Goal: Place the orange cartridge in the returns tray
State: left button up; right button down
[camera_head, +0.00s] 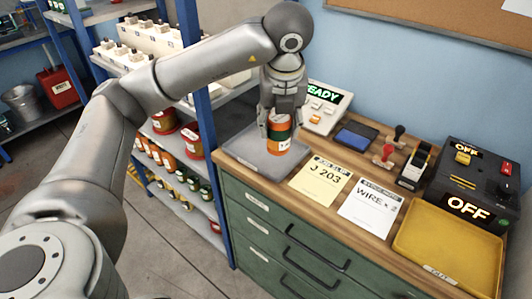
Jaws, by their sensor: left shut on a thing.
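The orange cartridge (279,146), with a dark green band and a white label, is upright at the left end of the bench. My left gripper (281,118) points down and is shut on its upper part. The cartridge is over a flat grey tray (243,150); I cannot tell whether its base touches the tray. A yellow tray (455,248) lies empty at the bench's right front. My right gripper is not in view.
A device reading READY (326,106) stands behind the cartridge. Two paper cards (320,180), a blue pad (357,135), stamps (390,148) and a black box reading OFF (470,180) cover the bench. Shelves (180,165) with orange and green cartridges stand left.

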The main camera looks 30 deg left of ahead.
pick_arm(q)
jog(key=shift+w+a+n, duration=0.1)
jog(key=shift+a+n, duration=0.05)
jog(key=shift+n, duration=0.15)
jog(key=shift+w+a+f, duration=0.15)
jog(key=shift+w+a, duration=0.1)
jog(key=w+a+f+p, duration=0.1)
jog(key=w+a+f, duration=0.2)
jog(key=f, duration=0.1)
jog(key=w+a+f+p, duration=0.1)
jog(key=w+a+f, duration=0.2)
jog(key=f, duration=0.1)
jog(key=w+a+f+p, duration=0.1)
jog(key=w+a+f, duration=0.2)
jog(key=f, duration=0.1)
jog(key=shift+w+a+f, duration=0.15)
jog(key=shift+f, duration=0.1)
jog(key=shift+f, duration=0.1)
jog(key=o, duration=1.1)
jog(key=shift+c, duration=0.2)
jog(key=shift+o, duration=0.5)
